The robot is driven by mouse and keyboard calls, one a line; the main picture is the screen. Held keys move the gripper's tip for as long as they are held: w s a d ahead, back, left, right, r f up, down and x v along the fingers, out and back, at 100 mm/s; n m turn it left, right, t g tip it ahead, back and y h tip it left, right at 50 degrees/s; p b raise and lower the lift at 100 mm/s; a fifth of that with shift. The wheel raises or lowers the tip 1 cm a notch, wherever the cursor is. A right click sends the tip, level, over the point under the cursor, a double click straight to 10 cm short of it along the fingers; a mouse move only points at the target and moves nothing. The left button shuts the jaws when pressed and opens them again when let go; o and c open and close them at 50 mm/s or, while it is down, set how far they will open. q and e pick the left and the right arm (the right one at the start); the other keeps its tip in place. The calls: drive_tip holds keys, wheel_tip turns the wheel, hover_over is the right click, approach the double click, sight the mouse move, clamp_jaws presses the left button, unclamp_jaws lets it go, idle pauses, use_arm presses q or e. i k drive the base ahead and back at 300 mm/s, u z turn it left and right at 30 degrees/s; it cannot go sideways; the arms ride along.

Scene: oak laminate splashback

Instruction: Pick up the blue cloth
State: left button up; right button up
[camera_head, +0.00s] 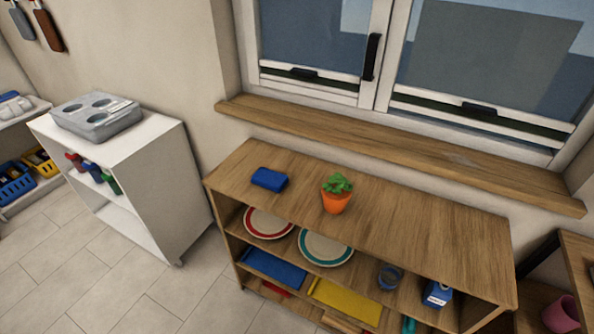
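A small folded blue cloth (269,179) lies flat on the left part of the wooden shelf unit's top (420,220), left of a potted plant. A larger flat blue piece (274,268) lies on a lower shelf of the same unit, below the plates; I cannot tell whether it is cloth or a mat. Neither of my grippers shows in the head view.
An orange pot with a green plant (336,198) stands right of the cloth. Two plates (327,247), a yellow piece (345,301), a blue cup (389,276) and a blue carton (437,294) are on the shelves. A white cabinet (160,180) stands left. The unit's top is clear on the right.

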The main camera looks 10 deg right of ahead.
sight(272, 180)
drive_tip(key=k, duration=1.3)
drive_tip(key=u, duration=0.4)
drive_tip(key=i, duration=0.5)
drive_tip(key=u, duration=0.65)
drive_tip(key=i, duration=1.65)
drive_tip(key=z, duration=1.15)
drive_tip(key=i, duration=0.5)
drive_tip(key=z, duration=0.55)
